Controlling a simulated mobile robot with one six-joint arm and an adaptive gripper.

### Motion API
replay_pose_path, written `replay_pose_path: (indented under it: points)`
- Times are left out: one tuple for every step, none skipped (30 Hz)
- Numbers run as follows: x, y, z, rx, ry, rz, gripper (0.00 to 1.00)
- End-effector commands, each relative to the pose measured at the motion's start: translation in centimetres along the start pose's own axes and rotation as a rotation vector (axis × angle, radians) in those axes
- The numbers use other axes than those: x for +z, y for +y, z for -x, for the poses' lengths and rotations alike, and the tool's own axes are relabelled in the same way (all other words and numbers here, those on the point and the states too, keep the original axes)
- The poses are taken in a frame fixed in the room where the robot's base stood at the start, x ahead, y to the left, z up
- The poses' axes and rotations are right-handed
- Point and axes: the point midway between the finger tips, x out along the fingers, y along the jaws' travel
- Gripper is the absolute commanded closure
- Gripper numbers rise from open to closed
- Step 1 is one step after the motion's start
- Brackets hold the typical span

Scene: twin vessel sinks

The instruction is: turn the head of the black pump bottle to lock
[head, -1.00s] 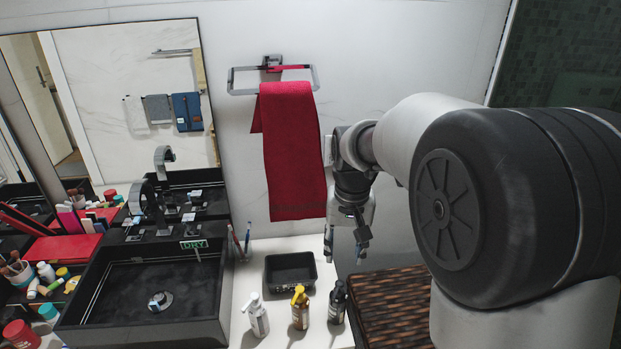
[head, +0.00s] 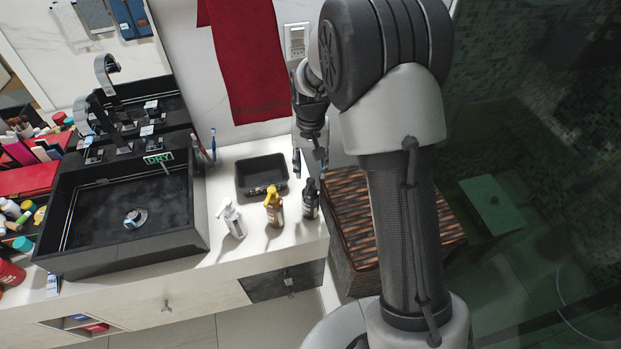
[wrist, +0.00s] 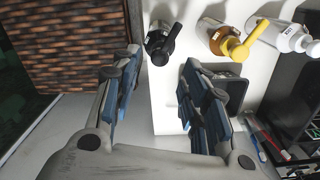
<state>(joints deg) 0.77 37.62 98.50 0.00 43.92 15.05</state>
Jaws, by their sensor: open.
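The black pump bottle (head: 311,200) stands upright at the right end of the white counter. In the wrist view its black pump head (wrist: 165,42) shows ahead of the fingers, a little above the gap between them. My gripper (head: 308,165) is just behind and above the bottle in the head view, pointing down. In the wrist view my gripper (wrist: 158,95) is open and empty, its two blue-padded fingers wide apart. No finger visibly touches the bottle.
An amber bottle with a yellow pump (head: 274,207) and a white pump bottle (head: 232,219) stand to the left. A black tray (head: 262,177) lies behind them. A woven brown basket (head: 350,230) is right of the counter. A black sink (head: 125,215) is at left.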

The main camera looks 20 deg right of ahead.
Motion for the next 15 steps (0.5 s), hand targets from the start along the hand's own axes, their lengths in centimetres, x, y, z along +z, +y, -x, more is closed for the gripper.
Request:
replay_pose_path:
  points:
    - [0.1,0.0,-1.3,0.001,-0.003,0.0,0.59]
    - [0.0,0.0,-1.8,0.001,-0.002,0.0,0.59]
    - [0.1,0.0,-2.4,0.001,-0.003,0.0,0.59]
    - [0.1,0.0,-2.9,0.001,-0.002,0.0,0.59]
    - [0.0,0.0,-3.2,0.0,-0.001,0.0,0.59]
    - [0.0,0.0,-3.6,0.0,-0.001,0.0,0.59]
    - [0.0,0.0,-3.9,0.0,-0.001,0.0,0.59]
    - [0.0,0.0,-4.2,0.0,-0.001,0.0,0.59]
    - [0.0,0.0,-4.5,0.0,-0.001,0.0,0.59]
    - [0.0,0.0,-4.6,0.0,0.0,0.0,0.59]
    - [0.0,0.0,-4.7,0.0,0.0,0.0,0.59]
    - [0.0,0.0,-4.8,0.0,0.001,0.0,0.59]
    - [0.0,0.0,-4.9,0.0,0.001,0.0,0.59]
    - [0.0,0.0,-4.9,0.0,0.001,0.0,0.59]
    - [0.0,0.0,-4.9,0.0,0.001,0.0,0.59]
